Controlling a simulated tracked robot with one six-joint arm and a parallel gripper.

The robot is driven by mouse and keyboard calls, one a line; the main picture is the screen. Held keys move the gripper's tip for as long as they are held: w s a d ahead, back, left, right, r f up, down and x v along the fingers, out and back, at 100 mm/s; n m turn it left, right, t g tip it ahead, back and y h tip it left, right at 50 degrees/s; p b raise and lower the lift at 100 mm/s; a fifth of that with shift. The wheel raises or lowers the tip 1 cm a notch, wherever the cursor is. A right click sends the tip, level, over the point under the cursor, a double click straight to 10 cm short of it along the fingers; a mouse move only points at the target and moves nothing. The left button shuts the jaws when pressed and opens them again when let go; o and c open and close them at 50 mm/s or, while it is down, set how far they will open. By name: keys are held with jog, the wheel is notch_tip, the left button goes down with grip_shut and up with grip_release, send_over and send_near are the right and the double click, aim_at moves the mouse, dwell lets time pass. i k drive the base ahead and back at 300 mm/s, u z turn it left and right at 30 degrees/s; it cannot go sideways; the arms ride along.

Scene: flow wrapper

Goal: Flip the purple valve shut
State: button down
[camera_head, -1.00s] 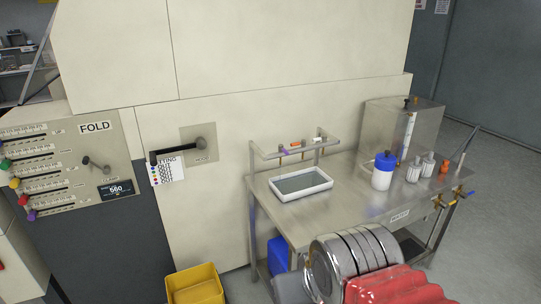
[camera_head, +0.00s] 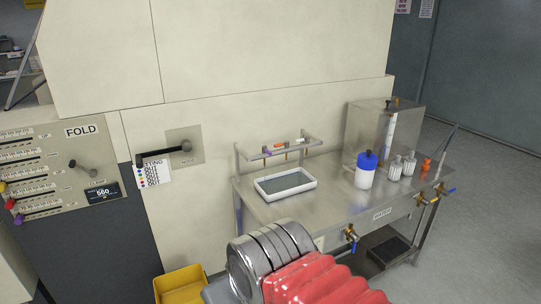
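A small purple piece (camera_head: 267,153), which may be the purple valve's handle, shows on the rail above the steel bench. It sits left of an orange one (camera_head: 280,147) and a white one (camera_head: 302,141). It is too small to tell whether it is open or shut. A purple knob (camera_head: 18,219) is at the lower left of the FOLD panel (camera_head: 81,131). My arm, silver with a red sleeve, rises at the bottom middle. My gripper is not in view.
A yellow bin (camera_head: 181,284) stands below; floor at right is clear.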

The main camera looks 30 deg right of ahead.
aim_at(265, 148)
jog(key=z, duration=0.05)
jog(key=i, duration=1)
jog(key=u, duration=0.05)
